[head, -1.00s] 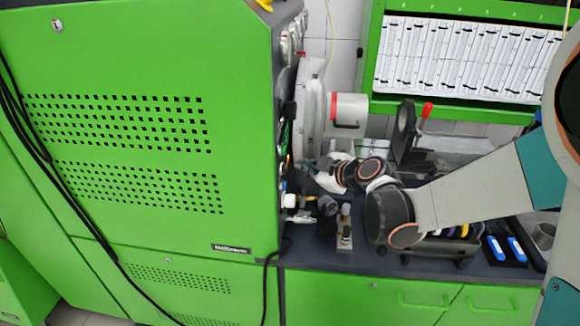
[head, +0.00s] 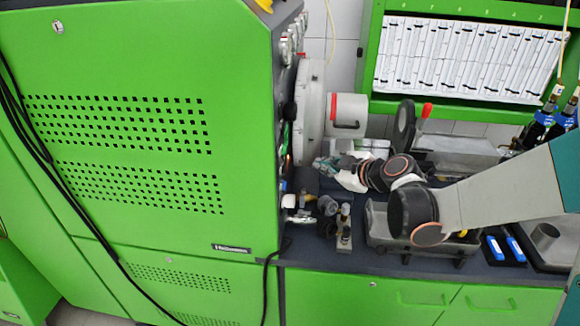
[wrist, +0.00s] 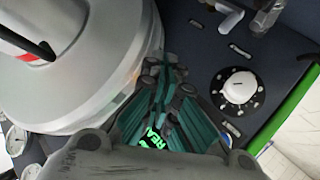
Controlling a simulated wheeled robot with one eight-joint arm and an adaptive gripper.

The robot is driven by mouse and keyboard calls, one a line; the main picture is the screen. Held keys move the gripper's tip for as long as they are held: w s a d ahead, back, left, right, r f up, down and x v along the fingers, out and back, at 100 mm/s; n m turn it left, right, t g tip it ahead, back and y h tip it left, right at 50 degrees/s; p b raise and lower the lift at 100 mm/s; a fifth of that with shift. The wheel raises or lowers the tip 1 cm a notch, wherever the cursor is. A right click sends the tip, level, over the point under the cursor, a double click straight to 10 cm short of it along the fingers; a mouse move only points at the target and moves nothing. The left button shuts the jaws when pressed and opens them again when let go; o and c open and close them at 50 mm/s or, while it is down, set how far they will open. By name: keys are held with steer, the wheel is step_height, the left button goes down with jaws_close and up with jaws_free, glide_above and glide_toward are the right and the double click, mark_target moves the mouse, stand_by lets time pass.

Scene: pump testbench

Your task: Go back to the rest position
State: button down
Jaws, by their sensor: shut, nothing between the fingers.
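My gripper (head: 326,165) is at the left end of my arm, in front of the green testbench cabinet's (head: 130,150) right-hand side in the head view. In the wrist view its teal fingers (wrist: 163,100) are together with nothing held between them. Behind the fingers is a dark panel with a white round knob (wrist: 240,87) to their right and a lit green display (wrist: 154,138) partly hidden by them. A large grey round housing (wrist: 75,70) is on the left. I cannot tell how far the fingertips are from the panel.
The dark worktop (head: 400,268) holds a grey tray (head: 378,228) under my arm, small metal fittings (head: 344,225) and blue-and-white items (head: 515,247). A white cylinder with a red band (head: 349,112) sticks out beside the round housing. Black cables hang down the cabinet front.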

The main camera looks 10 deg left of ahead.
steer(key=s+d+r+m+g+h, duration=0.1)
steer(key=s+d+m+h, duration=0.2)
steer(key=s, duration=0.7)
steer(key=s+d+r+m+h, duration=0.1)
steer(key=s+d+m+h, duration=0.1)
steer(key=s+d+m, duration=0.5)
steer(key=s+d+r+m+g+h, duration=0.1)
steer(key=s+d+m+h, duration=0.2)
steer(key=s, duration=1)
steer(key=d+m, duration=0.2)
steer(key=d, duration=0.2)
steer(key=shift+s+m+g+h, duration=0.2)
steer(key=shift+m+g+h, duration=0.1)
